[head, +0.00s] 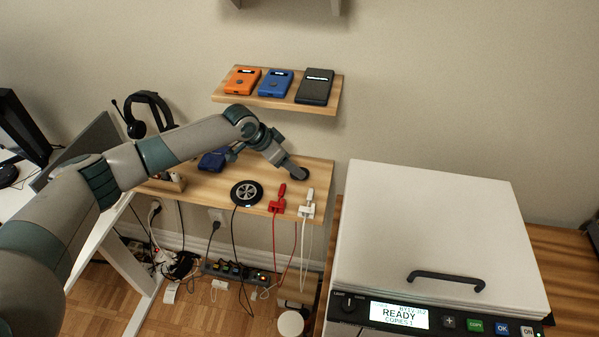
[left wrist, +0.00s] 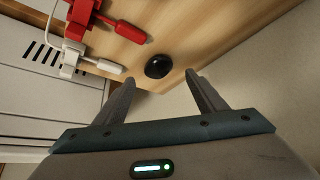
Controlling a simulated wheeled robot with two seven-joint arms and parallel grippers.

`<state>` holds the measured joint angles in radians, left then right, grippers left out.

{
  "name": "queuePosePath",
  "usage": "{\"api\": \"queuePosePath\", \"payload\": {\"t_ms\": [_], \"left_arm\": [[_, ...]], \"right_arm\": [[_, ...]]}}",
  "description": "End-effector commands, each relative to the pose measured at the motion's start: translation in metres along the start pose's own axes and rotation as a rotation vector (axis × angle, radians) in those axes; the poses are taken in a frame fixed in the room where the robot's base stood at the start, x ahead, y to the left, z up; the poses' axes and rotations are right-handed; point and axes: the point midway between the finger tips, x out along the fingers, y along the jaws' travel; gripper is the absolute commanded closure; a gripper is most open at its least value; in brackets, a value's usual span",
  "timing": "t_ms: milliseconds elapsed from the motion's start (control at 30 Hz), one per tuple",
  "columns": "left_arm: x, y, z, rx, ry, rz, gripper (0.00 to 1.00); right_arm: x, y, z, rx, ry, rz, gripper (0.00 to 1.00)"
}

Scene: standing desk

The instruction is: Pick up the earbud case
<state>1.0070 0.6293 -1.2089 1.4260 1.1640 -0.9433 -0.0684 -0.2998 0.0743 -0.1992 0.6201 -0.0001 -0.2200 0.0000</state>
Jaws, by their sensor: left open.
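The earbud case appears to be the small dark rounded object (left wrist: 158,66) lying on the wooden shelf in the left wrist view. In the head view a dark rounded shape (head: 302,174) shows at the tip of my left gripper, near the shelf's right end. My left gripper (left wrist: 160,79) is open and empty; the case lies just beyond its fingertips, roughly centred between them. In the head view my left gripper (head: 290,168) reaches over the shelf and partly hides that spot. My right gripper is not in view.
The lower shelf (head: 210,190) also holds a round black charger (head: 246,193), a red cable plug (head: 279,200), a white cable plug (head: 307,205) and a blue device (head: 212,160). An upper shelf (head: 270,104) hangs above. A white-lidded machine (head: 440,220) stands at right.

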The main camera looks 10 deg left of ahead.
Motion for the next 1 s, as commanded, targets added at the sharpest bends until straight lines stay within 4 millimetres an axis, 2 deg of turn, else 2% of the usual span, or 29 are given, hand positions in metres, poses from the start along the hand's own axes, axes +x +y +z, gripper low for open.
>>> {"api": "queuePosePath", "payload": {"t_ms": [33,167,400,900,933,1000], "left_arm": [[0.003,0.002,0.001,-0.001,-0.003,0.001,0.35],[0.018,0.004,0.007,-0.002,-0.004,0.001,0.35],[0.04,0.003,0.007,-0.002,-0.001,0.001,0.35],[0.041,0.003,0.008,-0.001,-0.001,0.0,0.35],[0.041,0.003,0.008,-0.001,-0.001,0.0,0.4],[0.041,0.002,0.008,-0.001,-0.001,0.0,0.57]], "right_arm": [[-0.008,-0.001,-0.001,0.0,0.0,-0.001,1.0],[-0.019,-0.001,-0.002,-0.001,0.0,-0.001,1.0],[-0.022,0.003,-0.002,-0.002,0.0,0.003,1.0],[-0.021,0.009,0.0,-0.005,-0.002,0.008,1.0],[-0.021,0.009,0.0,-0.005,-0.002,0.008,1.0],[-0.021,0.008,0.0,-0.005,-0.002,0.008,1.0]]}}
